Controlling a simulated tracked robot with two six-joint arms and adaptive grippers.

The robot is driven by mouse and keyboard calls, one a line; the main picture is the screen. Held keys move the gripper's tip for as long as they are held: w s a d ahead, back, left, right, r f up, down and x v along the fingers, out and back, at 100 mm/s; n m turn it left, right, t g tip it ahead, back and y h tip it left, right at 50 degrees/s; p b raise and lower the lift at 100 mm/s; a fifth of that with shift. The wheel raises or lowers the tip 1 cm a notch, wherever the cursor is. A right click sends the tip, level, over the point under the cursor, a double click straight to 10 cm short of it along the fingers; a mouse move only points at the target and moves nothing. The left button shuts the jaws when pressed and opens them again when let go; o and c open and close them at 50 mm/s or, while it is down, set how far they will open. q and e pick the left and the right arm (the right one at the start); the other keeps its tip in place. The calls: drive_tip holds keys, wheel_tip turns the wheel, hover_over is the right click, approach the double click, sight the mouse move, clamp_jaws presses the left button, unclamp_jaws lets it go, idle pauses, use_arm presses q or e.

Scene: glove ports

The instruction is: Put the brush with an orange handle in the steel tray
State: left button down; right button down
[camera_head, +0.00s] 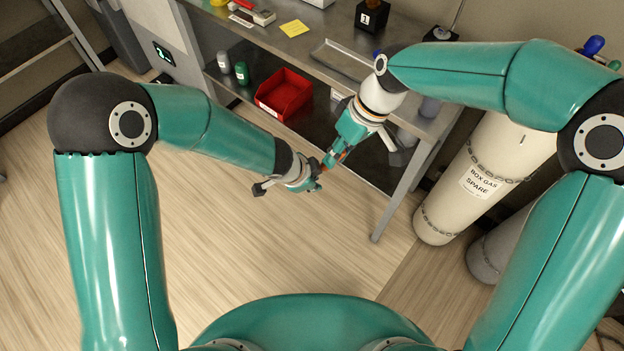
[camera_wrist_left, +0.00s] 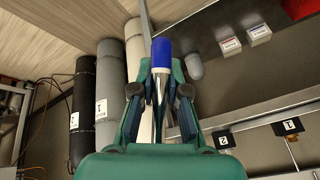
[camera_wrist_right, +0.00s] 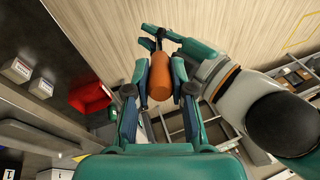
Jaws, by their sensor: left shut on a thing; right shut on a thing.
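The brush with the orange handle shows between my two grippers in the head view (camera_head: 343,154). My right gripper (camera_head: 338,152) is shut on its orange handle, which fills the fingers in the right wrist view (camera_wrist_right: 160,86). My left gripper (camera_head: 316,174) meets its narrow end; in the left wrist view its fingers are shut around a bright silver part with a blue end (camera_wrist_left: 162,52), apparently the brush's other end. The join is hidden by the fingers. The steel tray (camera_head: 343,60) lies on the workbench beyond my right gripper and looks empty where visible.
A red bin (camera_head: 285,93) and a green bottle (camera_head: 242,73) stand on the shelf under the workbench (camera_head: 270,48). A black block marked 1 (camera_head: 371,16) stands behind the tray. A cream gas cylinder (camera_head: 470,190) stands right of the bench leg. The floor below my grippers is clear.

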drive_tip(key=c, duration=0.9)
unclamp_jaws()
drive_tip(key=shift+r, duration=0.1)
